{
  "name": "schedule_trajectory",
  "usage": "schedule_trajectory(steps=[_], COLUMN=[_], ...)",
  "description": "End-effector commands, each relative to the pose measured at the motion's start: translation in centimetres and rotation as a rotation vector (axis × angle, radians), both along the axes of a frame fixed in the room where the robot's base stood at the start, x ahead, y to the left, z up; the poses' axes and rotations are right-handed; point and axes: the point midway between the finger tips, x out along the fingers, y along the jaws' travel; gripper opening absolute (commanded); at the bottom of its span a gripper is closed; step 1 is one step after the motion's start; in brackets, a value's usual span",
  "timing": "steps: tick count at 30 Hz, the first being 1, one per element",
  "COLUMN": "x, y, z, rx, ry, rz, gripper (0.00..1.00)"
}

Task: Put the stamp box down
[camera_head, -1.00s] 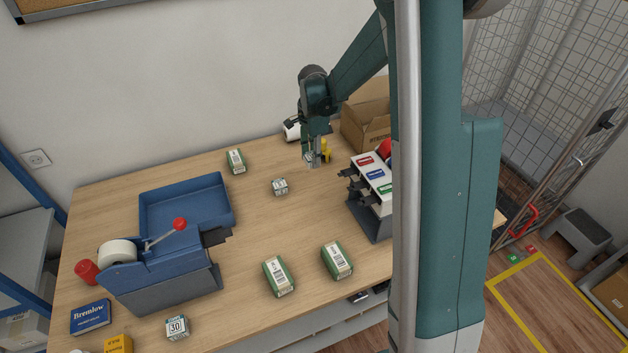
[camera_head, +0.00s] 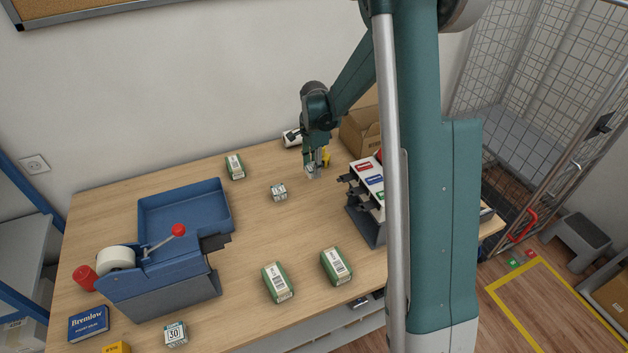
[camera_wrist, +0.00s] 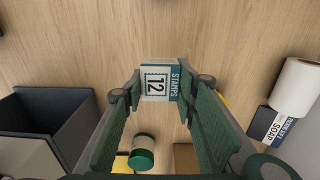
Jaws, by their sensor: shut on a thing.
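A small white and teal stamp box marked STAMPS 12 (camera_wrist: 158,82) is between my fingertips in the wrist view. My gripper (camera_head: 315,172) is shut on it, with a green finger on each side. In the head view my gripper points down low over the back right part of the wooden table (camera_head: 240,245), and the fingers mostly cover the box. I cannot tell whether the box touches the table.
A rack with coloured labels (camera_head: 366,215) is close on the right. A yellow item (camera_head: 326,157) and a cardboard box (camera_head: 358,135) are behind. A blue tray (camera_head: 185,208) and green-white packs (camera_head: 277,283) lie elsewhere.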

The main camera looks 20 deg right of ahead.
Motion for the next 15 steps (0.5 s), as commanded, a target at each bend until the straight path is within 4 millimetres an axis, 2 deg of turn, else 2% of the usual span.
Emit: schedule_trajectory(steps=[3, 6, 15], x=[0.0, 0.0, 0.0], y=[0.0, 0.0, 0.0], z=[-1.5, -2.1, -2.4], rx=[0.000, 0.000, 0.000], ry=[0.000, 0.000, 0.000], rz=[0.000, 0.000, 0.000], gripper=[0.16, 0.16, 0.16])
